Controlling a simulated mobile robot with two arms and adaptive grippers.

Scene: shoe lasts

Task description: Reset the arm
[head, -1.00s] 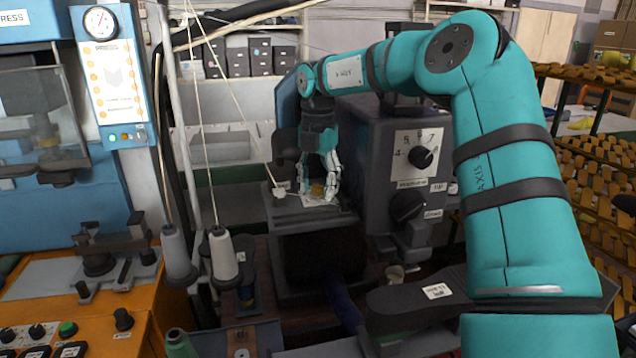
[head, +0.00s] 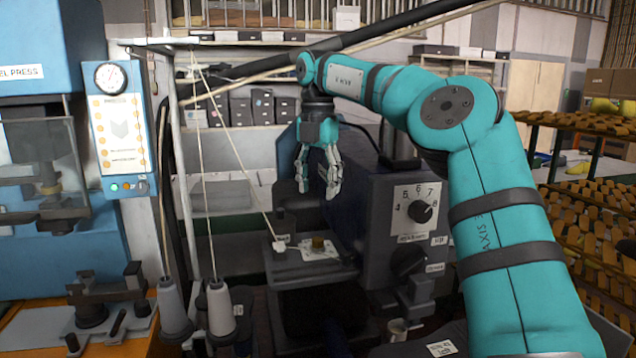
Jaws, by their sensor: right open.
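My right arm (head: 485,200) is teal and reaches in from the right of the head view. My right gripper (head: 319,190) hangs pointing down, open and empty, above the dark machine's flat plate (head: 310,272). A small brass-coloured piece (head: 318,243) sits on a pale patterned sheet (head: 305,252) on that plate, below the fingers and apart from them. My left gripper is not in view.
The grey machine body with a numbered dial (head: 420,211) stands right beside the gripper. Thread cones (head: 220,308) and a white post stand to the left, near a blue press (head: 50,250). Racks of shoe lasts (head: 600,200) fill the right side.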

